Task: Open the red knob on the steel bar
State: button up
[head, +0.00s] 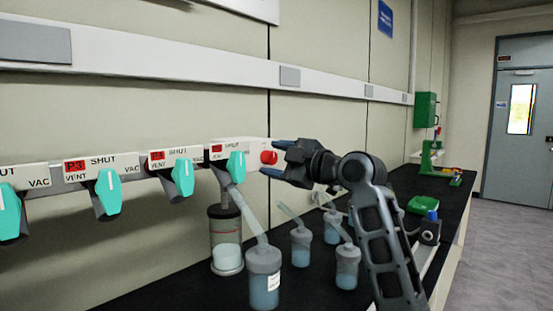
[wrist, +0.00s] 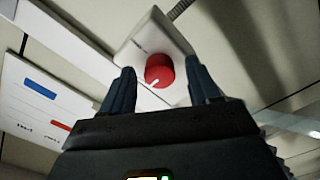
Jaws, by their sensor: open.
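The red knob (head: 268,157) sits on the end of the steel bar (head: 133,163) in the head view. In the wrist view my gripper (wrist: 160,85) has one finger on each side of the knob. I cannot tell whether either finger touches it.
Several teal valve handles (head: 108,192) hang along the bar to the left. Flasks (head: 264,280) with bluish contents stand below on the black bench (head: 190,290). A green tray (head: 422,205) and a green stand (head: 430,155) are farther right.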

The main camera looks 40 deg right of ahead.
jog(key=shift+c, duration=0.4)
jog(key=c, duration=1)
jog(key=shift+o, duration=0.2)
jog(key=shift+m, duration=0.4)
jog(key=m+p, duration=0.1)
jog(key=m, duration=0.3)
jog(key=m+p, duration=0.2)
jog(key=m, duration=0.2)
jog(key=shift+r, duration=0.1)
jog(key=m+p, duration=0.3)
jog(key=m, duration=0.2)
jog(key=shift+m+p, duration=1.25)
jog(key=shift+m, duration=0.75)
